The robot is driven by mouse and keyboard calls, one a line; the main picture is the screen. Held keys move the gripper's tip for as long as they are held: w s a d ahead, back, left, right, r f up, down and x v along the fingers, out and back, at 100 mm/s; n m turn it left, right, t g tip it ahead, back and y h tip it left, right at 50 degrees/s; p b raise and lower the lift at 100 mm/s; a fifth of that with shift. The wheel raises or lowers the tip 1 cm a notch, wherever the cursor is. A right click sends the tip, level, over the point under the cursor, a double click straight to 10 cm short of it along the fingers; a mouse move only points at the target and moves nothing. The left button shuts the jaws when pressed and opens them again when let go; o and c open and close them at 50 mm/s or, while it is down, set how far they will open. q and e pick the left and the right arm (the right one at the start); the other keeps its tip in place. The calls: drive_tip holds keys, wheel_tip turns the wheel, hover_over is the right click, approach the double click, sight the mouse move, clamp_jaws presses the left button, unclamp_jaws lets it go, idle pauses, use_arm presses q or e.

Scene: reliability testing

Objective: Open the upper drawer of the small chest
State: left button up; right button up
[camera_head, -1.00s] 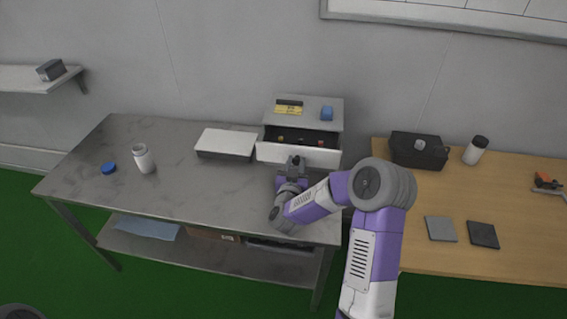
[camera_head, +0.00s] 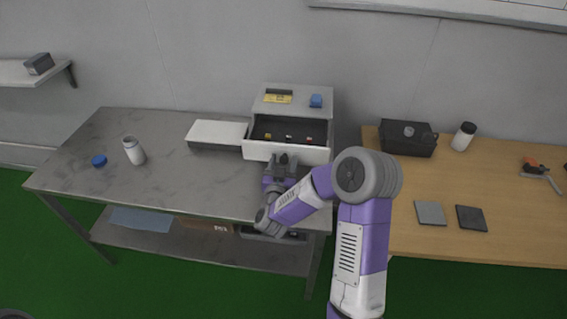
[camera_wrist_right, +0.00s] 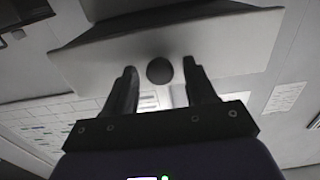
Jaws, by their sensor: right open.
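The small chest (camera_head: 318,117) stands at the back right of the grey metal table, against the wall. Its upper drawer (camera_head: 258,151) is pulled well out, and its inside shows with several small coloured items in it. My right gripper (camera_head: 284,160) is at the middle of the drawer's white front. In the right wrist view its fingers are apart, one on each side of the round dark knob (camera_wrist_right: 160,70), with gaps visible beside it. The drawer front (camera_wrist_right: 235,45) fills the upper part of that view. My left gripper is not in view.
A flat white-topped box (camera_head: 217,132) lies left of the chest. A white jar (camera_head: 134,152) and a blue lid (camera_head: 99,160) are further left. A wooden table (camera_head: 480,190) to the right holds a black case (camera_head: 405,140). The metal table's front left is clear.

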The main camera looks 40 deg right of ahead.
drive_tip(key=shift+a, duration=0.1)
drive_tip(key=v, duration=0.7)
drive_tip(key=shift+s+p, duration=0.25)
drive_tip(key=shift+p, duration=0.15)
drive_tip(key=shift+a, duration=0.1)
